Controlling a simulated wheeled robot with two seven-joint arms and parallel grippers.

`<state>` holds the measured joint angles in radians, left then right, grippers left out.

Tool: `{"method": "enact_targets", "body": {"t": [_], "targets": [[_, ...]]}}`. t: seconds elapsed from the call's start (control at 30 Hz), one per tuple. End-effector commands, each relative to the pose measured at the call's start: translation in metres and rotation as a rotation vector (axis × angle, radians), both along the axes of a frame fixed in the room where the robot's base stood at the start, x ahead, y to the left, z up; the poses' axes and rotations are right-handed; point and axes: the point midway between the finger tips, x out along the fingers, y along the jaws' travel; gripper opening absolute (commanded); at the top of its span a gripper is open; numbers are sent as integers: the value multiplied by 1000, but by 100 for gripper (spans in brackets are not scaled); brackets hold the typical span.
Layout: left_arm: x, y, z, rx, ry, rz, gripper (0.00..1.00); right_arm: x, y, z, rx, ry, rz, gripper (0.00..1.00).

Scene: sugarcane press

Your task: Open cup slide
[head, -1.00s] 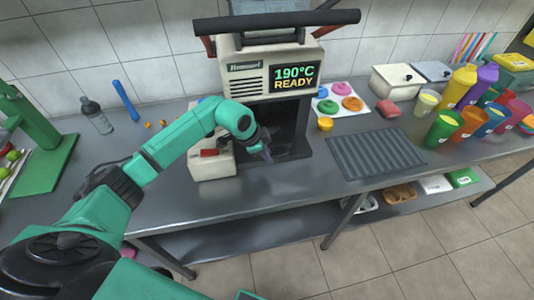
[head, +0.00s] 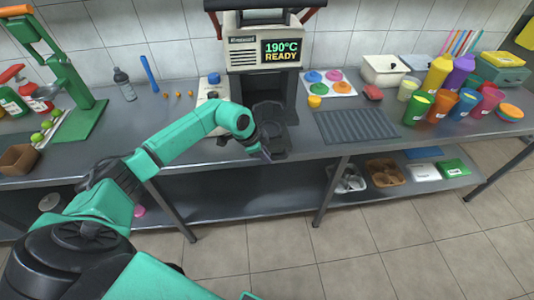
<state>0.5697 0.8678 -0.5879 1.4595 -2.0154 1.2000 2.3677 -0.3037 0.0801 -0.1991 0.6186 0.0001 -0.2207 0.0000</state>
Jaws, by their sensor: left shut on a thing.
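The press machine (head: 247,55) stands at the back of the counter, with a lit screen (head: 282,51) reading 190°C READY. Its dark cup slide (head: 270,113) sticks out of the bay at the front, with a round holder on it and no cup seen there. My left gripper (head: 263,152) is at the front of the slide, pointing down. It is shut on the slide's front part; the exact grip is small and partly hidden by my own wrist. My right gripper is not in view.
A ribbed grey mat (head: 356,126) lies right of the machine. Several coloured cups (head: 441,106) and bottles stand at the far right. A white box with a blue knob (head: 213,80) is beside the machine. A green press (head: 72,105) stands at the left.

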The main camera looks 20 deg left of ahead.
Motion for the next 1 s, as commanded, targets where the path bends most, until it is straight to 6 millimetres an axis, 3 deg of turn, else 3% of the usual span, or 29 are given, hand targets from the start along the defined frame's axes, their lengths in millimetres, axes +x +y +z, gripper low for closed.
{"method": "enact_targets", "body": {"t": [0.47, 0.5, 0.57, 0.6, 0.87, 1.0], "targets": [[2, 2, 3, 2, -8, 4, 0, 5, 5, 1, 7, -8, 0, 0], [2, 2, 3, 2, -8, 4, 20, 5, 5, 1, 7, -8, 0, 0], [2, 2, 3, 2, -8, 4, 43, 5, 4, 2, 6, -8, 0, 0], [2, 2, 3, 2, -7, 4, 46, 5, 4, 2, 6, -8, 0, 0], [2, 1, 3, 2, -7, 2, 46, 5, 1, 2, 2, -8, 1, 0], [-2, 5, 13, 3, -9, 2, 46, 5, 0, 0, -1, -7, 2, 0]]}}
